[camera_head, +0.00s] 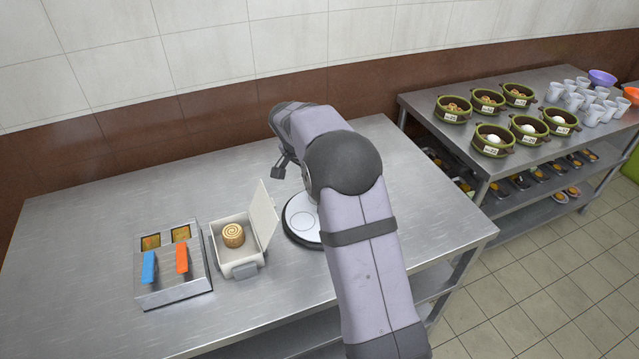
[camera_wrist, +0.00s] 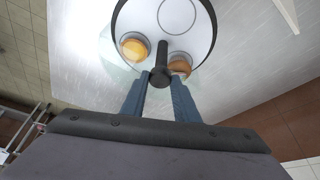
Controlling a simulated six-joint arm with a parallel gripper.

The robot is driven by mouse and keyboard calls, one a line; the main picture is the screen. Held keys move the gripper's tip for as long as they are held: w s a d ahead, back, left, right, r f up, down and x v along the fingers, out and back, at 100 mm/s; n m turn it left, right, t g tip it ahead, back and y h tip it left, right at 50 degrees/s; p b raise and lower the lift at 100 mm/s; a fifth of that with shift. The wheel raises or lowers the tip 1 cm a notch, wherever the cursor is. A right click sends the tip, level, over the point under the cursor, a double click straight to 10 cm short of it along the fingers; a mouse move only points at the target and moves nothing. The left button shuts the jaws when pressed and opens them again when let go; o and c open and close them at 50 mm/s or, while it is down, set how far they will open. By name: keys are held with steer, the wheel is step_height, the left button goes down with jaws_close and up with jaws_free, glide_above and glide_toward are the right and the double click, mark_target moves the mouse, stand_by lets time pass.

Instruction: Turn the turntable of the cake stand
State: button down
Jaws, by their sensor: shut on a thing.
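The cake stand's round white turntable (camera_head: 300,218) has a dark rim and sits on the steel table, partly hidden behind my arm in the head view. In the wrist view the turntable (camera_wrist: 205,22) fills the top, with a yellow-topped item (camera_wrist: 133,48) and a brown item (camera_wrist: 180,66) near its edge. A dark handle with a rounded end (camera_wrist: 160,77) reaches from the disc toward me. My gripper (camera_wrist: 159,85) is shut on this handle, one blue-grey finger on each side. In the head view my gripper's dark end (camera_head: 283,166) shows beside the stand's far side.
An open white box (camera_head: 238,268) holding a rolled cake (camera_head: 233,235) stands close left of the stand, lid raised. Left of it is a metal container (camera_head: 172,290) with blue and orange handles. The table's far left is clear. A second table (camera_head: 425,105) carries pots and cups.

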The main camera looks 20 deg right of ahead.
steer(key=shift+w+r+m+g+h, duration=0.15)
steer(key=shift+m+g, duration=0.1)
steer(key=shift+m, duration=0.6)
steer(key=shift+f+m+g+h, duration=0.15)
steer(key=shift+m+g, duration=0.1)
steer(key=shift+m, duration=0.6)
steer(key=shift+w+r+m+g+p, duration=0.1)
steer(key=shift+m+g+p, duration=0.6)
steer(key=shift+m+p, duration=0.85)
steer(key=shift+m+g, duration=0.3)
steer(key=shift+m, duration=0.45)
steer(key=c, duration=1.4)
jaws_free()
steer(key=v, duration=0.7)
steer(key=shift+r, duration=0.15)
